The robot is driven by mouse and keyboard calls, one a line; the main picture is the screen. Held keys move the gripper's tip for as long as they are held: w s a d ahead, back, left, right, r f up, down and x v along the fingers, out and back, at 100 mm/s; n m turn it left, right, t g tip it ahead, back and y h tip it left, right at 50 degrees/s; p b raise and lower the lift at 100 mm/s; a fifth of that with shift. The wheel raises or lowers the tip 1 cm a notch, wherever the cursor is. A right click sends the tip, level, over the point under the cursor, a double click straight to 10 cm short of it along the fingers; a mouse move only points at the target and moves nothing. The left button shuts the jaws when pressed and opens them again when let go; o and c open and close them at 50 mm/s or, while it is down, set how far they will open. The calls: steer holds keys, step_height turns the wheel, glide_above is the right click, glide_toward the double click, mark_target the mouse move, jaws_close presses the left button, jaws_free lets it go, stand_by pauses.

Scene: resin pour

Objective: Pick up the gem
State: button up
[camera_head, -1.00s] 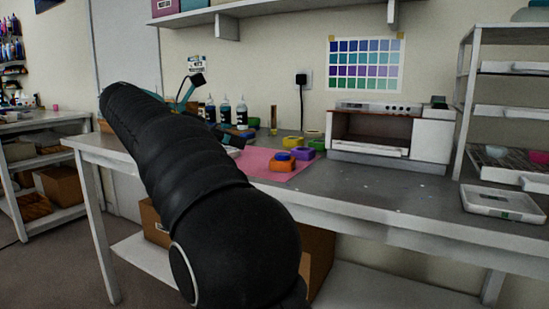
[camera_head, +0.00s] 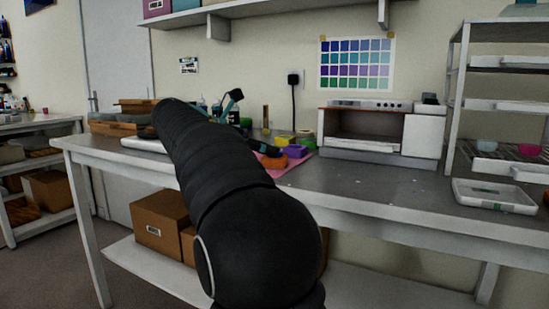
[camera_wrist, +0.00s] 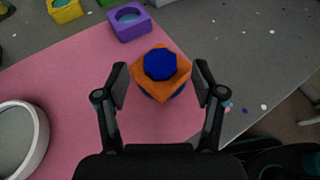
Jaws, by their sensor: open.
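The gem is a dark blue faceted piece (camera_wrist: 160,64) on top of an orange block-shaped mould (camera_wrist: 174,80) in the wrist view. More blue shows at the mould's lower edge. My gripper (camera_wrist: 161,85) is open, with one finger on each side of the orange mould's near part and nothing clamped. The fingertips look apart from the mould; their height above it is hard to tell.
A pink mat (camera_wrist: 75,85) lies under the moulds. A purple mould (camera_wrist: 131,24) and a yellow mould (camera_wrist: 67,11) stand behind, and a white round rim (camera_wrist: 40,135) is at left.

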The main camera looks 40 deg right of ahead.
steer(key=shift+x, duration=1.15)
steer(key=shift+f, duration=0.1)
steer(key=c, duration=0.8)
steer(key=shift+f, duration=0.1)
steer(key=shift+c, duration=1.1)
